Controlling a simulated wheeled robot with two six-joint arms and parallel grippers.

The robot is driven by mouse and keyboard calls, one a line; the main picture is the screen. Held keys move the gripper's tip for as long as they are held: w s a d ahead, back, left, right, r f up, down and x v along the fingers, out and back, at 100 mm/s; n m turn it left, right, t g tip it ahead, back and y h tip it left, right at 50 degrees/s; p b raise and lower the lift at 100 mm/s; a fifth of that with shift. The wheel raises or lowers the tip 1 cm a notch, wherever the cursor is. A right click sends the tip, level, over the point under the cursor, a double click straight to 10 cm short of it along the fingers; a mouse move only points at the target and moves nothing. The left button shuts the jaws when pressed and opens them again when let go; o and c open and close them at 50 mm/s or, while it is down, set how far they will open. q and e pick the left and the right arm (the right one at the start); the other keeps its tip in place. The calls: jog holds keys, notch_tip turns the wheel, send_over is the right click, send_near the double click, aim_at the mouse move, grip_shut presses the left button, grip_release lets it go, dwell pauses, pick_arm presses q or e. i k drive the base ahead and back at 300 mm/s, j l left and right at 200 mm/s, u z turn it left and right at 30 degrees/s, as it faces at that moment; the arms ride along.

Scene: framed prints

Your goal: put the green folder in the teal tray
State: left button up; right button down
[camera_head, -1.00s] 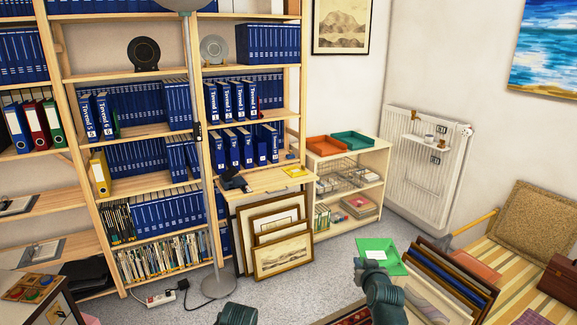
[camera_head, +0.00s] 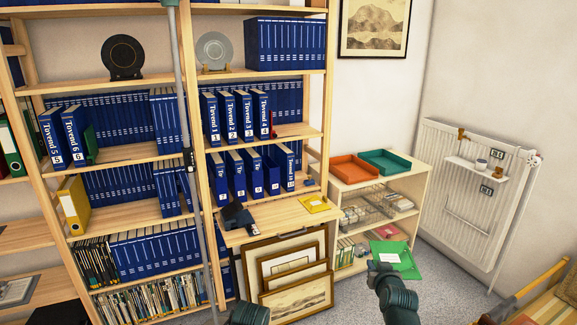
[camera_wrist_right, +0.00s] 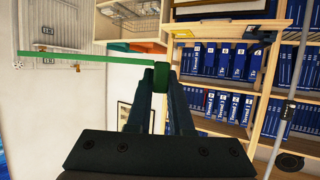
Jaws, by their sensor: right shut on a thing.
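The green folder (camera_head: 396,261) is held in the air by my right gripper (camera_head: 380,267) in the head view. A white label shows on its face. In the wrist view the folder (camera_wrist_right: 90,59) is seen edge-on as a thin green strip, with its end between the fingertips of my right gripper (camera_wrist_right: 160,78). The teal tray (camera_head: 386,162) stands on top of the low wooden shelf, above and behind the folder in the head view. The folder is apart from the tray. A dark part of my left arm shows at the bottom edge, without visible fingers.
An orange tray (camera_head: 357,168) stands left of the teal one on the low shelf (camera_head: 408,184). A radiator (camera_head: 475,195) is on the right wall. Framed prints (camera_head: 300,296) lean under a small desktop (camera_head: 270,217) at left. Bare floor shows below the radiator.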

aim_at(386, 166)
jog(key=i+z, duration=0.15)
jog(key=i, duration=0.35)
jog(key=i+j+z, duration=0.15)
jog(key=i, duration=0.3)
jog(key=i+z, duration=0.15)
jog(key=i, duration=0.3)
jog(key=i+l+z, duration=0.1)
jog(key=i+z, duration=0.2)
jog(key=i, duration=0.35)
jog(key=i+z, duration=0.35)
jog(key=i, duration=0.25)
jog(key=i+l+u, duration=0.1)
jog(key=i+l, duration=0.15)
jog(key=i, duration=0.2)
jog(key=i+l+u, duration=0.15)
jog(key=i, duration=0.25)
jog(key=l, duration=0.1)
